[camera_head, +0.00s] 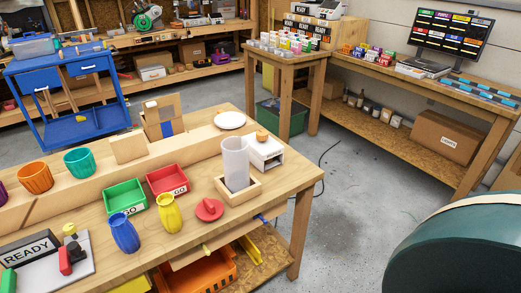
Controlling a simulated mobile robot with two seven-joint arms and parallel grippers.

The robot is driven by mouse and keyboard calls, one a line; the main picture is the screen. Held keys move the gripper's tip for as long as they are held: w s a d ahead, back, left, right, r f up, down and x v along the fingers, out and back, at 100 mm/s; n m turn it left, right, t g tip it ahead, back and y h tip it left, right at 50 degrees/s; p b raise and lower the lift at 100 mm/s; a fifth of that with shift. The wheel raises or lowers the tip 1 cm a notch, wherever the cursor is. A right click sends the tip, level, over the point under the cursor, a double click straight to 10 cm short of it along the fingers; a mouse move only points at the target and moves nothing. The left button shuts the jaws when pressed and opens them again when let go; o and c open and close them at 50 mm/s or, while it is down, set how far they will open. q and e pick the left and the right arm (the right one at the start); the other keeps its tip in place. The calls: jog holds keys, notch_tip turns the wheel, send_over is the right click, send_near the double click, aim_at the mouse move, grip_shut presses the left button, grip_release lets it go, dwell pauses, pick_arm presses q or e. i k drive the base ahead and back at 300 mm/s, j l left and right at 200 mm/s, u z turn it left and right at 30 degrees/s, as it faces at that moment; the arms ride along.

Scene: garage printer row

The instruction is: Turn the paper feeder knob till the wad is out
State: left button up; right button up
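A small white box-like unit (266,154) stands at the right end of the wooden workbench (285,187), behind a clear cylinder. It looks like the paper feeder, but I cannot be sure. A small orange-brown round piece (261,137) sits on its top and may be the knob. A dark opening shows low on its front side. I cannot make out a wad of paper. Neither of my grippers is in view.
The clear cylinder (235,162) stands in a wooden tray (240,196) beside the unit.

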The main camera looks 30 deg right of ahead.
aim_at(262, 135)
jog(key=z, duration=0.65)
jog(key=i+z, duration=0.15)
jog(key=z, duration=0.25)
jog(key=i+z, duration=0.15)
jog(key=z, duration=0.3)
jog(key=i+z, duration=0.2)
jog(key=z, duration=0.2)
